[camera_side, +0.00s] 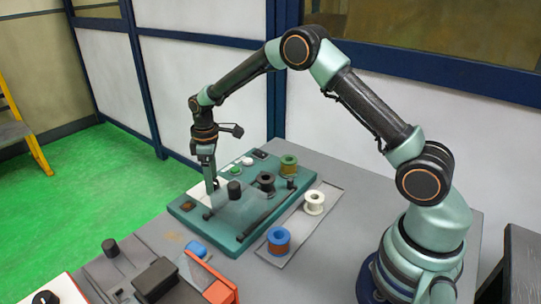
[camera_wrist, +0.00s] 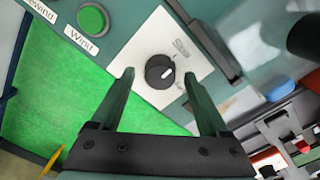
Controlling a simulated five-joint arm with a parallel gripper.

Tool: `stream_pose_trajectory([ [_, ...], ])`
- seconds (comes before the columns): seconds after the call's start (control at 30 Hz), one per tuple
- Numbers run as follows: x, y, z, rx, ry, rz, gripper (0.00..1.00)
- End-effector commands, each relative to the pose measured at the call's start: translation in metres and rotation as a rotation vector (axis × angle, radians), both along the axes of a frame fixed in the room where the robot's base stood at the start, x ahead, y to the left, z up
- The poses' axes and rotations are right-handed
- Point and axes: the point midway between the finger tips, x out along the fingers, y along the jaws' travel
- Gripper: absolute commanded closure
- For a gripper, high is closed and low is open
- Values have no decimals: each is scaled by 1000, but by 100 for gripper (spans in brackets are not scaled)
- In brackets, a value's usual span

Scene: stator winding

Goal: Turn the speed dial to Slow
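The speed dial (camera_wrist: 155,66) is a round black knob with a white pointer mark, set on a white label plate (camera_wrist: 150,92). My gripper (camera_wrist: 159,79) is open, with a finger on either side of the dial and visible gaps between; how high the tips are above the plate I cannot tell. In the side view my gripper (camera_side: 212,186) points down over the white plate (camera_side: 203,190) on the green machine panel (camera_side: 186,213), and hides the dial.
A black cylinder (camera_side: 234,190) stands right of my gripper. A green button (camera_wrist: 92,18) lies near a "Wind" label. A dark spool (camera_side: 266,182) and an olive-rimmed spool (camera_side: 288,166) are on the panel. White (camera_side: 314,202) and blue-rimmed (camera_side: 278,240) spools stand on a grey tray.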

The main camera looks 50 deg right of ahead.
Motion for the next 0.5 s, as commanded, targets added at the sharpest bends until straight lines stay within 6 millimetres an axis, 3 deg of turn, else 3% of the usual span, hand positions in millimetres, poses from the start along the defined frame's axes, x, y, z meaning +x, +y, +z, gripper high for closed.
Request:
stream_pose_trajectory([
  [0.27, 0, 0, 6, 0, 0, -1, 21],
  [0.5, 0, 0, 48, 0, -3, -1, 21],
])
